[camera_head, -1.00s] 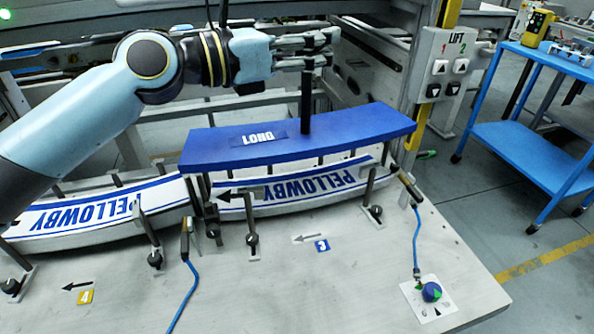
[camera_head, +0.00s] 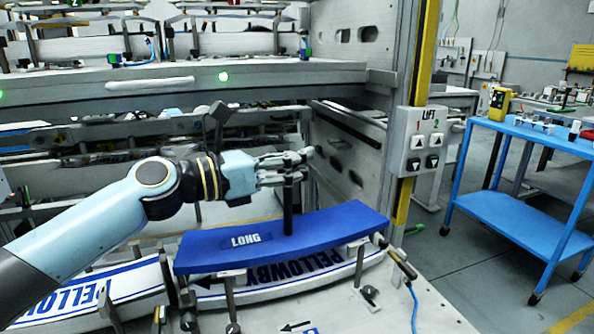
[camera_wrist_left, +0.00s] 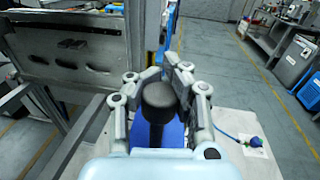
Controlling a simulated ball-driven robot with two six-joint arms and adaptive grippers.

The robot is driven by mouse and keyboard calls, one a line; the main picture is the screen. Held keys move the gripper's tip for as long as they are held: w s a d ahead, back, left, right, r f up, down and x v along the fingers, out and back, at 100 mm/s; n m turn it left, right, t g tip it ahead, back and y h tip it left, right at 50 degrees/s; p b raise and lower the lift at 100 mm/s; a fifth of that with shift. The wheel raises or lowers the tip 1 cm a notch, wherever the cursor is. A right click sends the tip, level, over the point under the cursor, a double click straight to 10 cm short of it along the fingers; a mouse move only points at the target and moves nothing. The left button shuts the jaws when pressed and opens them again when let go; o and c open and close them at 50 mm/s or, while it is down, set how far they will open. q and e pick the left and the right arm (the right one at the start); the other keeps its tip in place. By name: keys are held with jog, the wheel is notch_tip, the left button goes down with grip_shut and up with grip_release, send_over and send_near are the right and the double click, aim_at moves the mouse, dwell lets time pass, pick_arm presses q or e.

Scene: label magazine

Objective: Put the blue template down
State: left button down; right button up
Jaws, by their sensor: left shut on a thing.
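The blue template (camera_head: 330,224) is a long curved blue board with a "LONG" label and an upright black handle (camera_head: 288,212). In the head view it lies over the right stack of white "PELLOWBY" labels (camera_head: 310,271); I cannot tell whether it touches them. My left gripper (camera_head: 290,165) is shut on the top of the handle. In the left wrist view the gripper's fingers (camera_wrist_left: 160,84) close around the round black handle top (camera_wrist_left: 159,96), with part of the blue template (camera_wrist_left: 172,134) below. My right gripper is not in view.
A second "PELLOWBY" stack (camera_head: 85,290) lies to the left. Metal posts with clamps stand along the front of the stacks. A grey post with a LIFT button box (camera_head: 418,141) stands at the right. A blue cart (camera_head: 515,221) stands farther right, across open floor.

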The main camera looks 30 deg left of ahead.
pick_arm(q)
jog(key=shift+r, duration=0.15)
jog(key=c, duration=1.9)
grip_release()
jog(key=shift+f, duration=0.2)
jog(key=shift+c, duration=0.2)
jog(key=o, duration=0.7)
jog(key=shift+o, duration=0.2)
